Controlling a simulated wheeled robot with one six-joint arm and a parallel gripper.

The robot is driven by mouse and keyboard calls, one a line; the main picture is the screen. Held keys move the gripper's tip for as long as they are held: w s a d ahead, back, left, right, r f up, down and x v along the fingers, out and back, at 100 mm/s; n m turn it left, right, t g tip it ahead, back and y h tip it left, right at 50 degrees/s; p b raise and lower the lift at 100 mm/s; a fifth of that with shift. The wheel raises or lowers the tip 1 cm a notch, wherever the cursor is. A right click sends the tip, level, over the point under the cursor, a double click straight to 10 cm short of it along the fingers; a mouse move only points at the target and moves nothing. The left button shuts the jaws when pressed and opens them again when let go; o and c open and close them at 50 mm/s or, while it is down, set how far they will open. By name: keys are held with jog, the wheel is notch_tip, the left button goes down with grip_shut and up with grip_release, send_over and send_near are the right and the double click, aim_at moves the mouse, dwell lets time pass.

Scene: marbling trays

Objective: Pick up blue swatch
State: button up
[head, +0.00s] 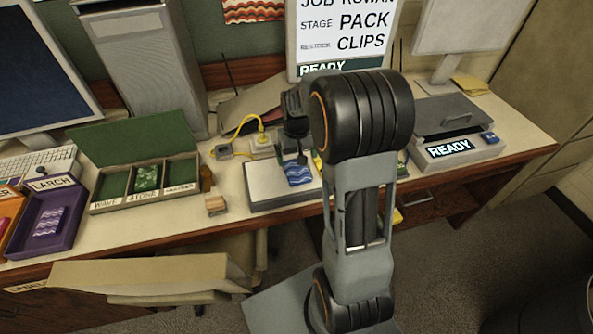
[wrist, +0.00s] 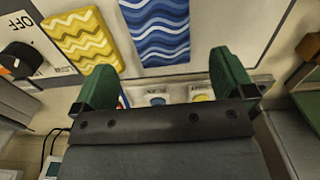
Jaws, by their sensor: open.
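The blue swatch (head: 299,174), with pale wavy lines, lies on a pale flat-topped device (head: 262,188) in the head view. In the wrist view the blue swatch (wrist: 155,32) is at the top centre, beyond the fingertips and cut off by the upper edge. My gripper (wrist: 164,75) is open and empty, its green fingers apart, with the swatch ahead of the gap between them. In the head view my gripper (head: 301,157) is just above the swatch's upper end. My arm hides the device's right part.
A yellow wavy swatch (wrist: 82,40) lies left of the blue one, near a black knob (wrist: 20,60) marked OFF. A compartment box (head: 143,191) holds a green swatch. A purple LARCH tray (head: 72,190) holds a purple swatch. A small wooden block (head: 215,204) stands left of the device.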

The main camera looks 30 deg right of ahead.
aim_at(297, 169)
jog(key=shift+f+p, duration=0.6)
jog(key=shift+f, duration=2.5)
jog(key=c, duration=0.9)
